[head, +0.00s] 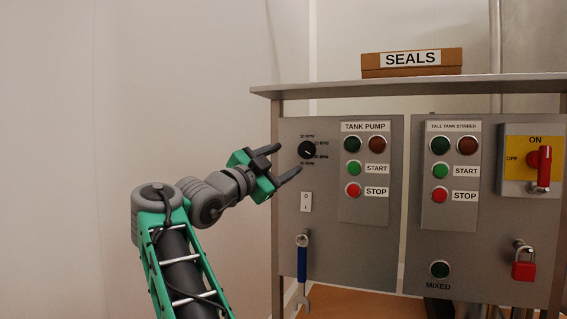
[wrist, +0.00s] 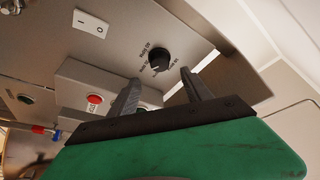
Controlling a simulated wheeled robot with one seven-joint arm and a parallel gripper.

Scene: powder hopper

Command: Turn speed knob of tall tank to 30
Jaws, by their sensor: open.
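The black speed knob (head: 307,149) sits on the grey panel at the upper left, with small speed labels around it. Its white pointer mark points to the lower right in the head view. In the wrist view the knob (wrist: 159,60) lies just beyond the fingertips, roughly between them. My gripper (head: 287,161) is open and empty, to the left of the panel and close in front of the knob. Its two fingers (wrist: 163,88) point toward the panel, and I see no contact with the knob. The small label figures are hard to read.
A white rocker switch (head: 306,202) is below the knob, and a wrench (head: 302,270) hangs under it. The tank pump box (head: 364,205) with buttons stands out to the right. A shelf (head: 420,86) overhangs the panel. The left side is free.

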